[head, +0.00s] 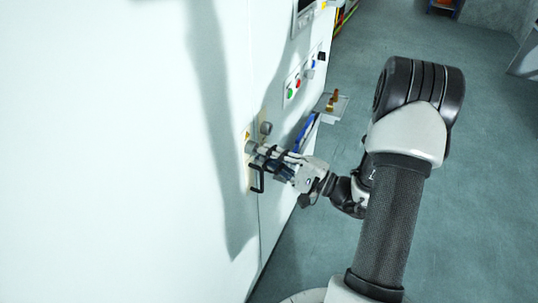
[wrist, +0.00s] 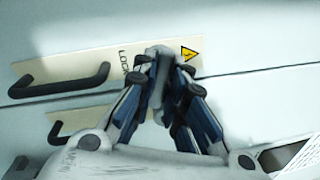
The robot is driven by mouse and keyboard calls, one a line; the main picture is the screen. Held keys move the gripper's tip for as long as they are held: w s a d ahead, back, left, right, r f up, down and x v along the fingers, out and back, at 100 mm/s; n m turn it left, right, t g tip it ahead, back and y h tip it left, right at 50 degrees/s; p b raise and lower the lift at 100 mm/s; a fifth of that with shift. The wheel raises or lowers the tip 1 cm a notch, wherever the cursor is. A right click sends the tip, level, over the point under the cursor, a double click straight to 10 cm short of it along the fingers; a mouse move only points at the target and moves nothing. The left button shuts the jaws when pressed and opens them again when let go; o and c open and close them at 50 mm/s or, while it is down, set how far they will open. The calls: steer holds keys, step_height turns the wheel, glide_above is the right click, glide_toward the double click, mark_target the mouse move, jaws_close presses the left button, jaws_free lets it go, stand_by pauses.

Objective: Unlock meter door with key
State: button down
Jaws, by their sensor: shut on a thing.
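The white meter door (head: 180,150) fills the left of the head view. A black bar handle (head: 257,180) is on it, and also shows in the wrist view (wrist: 60,80) on a cream plate marked LOCK with a yellow warning triangle (wrist: 189,54). My gripper (head: 262,152) reaches the door front just above the handle. In the wrist view its blue and grey fingers (wrist: 162,62) close together at the plate, between the lettering and the triangle. They are shut on the key, which is mostly hidden. The fingers cover the lock; I cannot tell how far the key is in.
A second grey knob (head: 265,128) sits just above my gripper. Farther along the panel are green and red buttons (head: 293,88) and a small shelf (head: 330,107) with a brown object. A second handle (wrist: 85,120) shows below the door seam. Open floor lies right.

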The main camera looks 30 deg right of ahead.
steer(key=m+p, duration=0.1)
steer(key=m, duration=0.1)
steer(key=shift+r+m+h+p, duration=0.15)
steer(key=shift+m+h+p, duration=0.15)
steer(key=shift+p, duration=0.1)
steer(key=shift+m+t, duration=0.3)
steer(key=shift+m, duration=0.4)
steer(key=shift+d, duration=0.1)
steer(key=shift+p, duration=0.35)
steer(key=shift+m+h+p, duration=0.4)
steer(key=shift+m+p, duration=0.65)
steer(key=shift+m, duration=0.85)
steer(key=shift+f, duration=0.2)
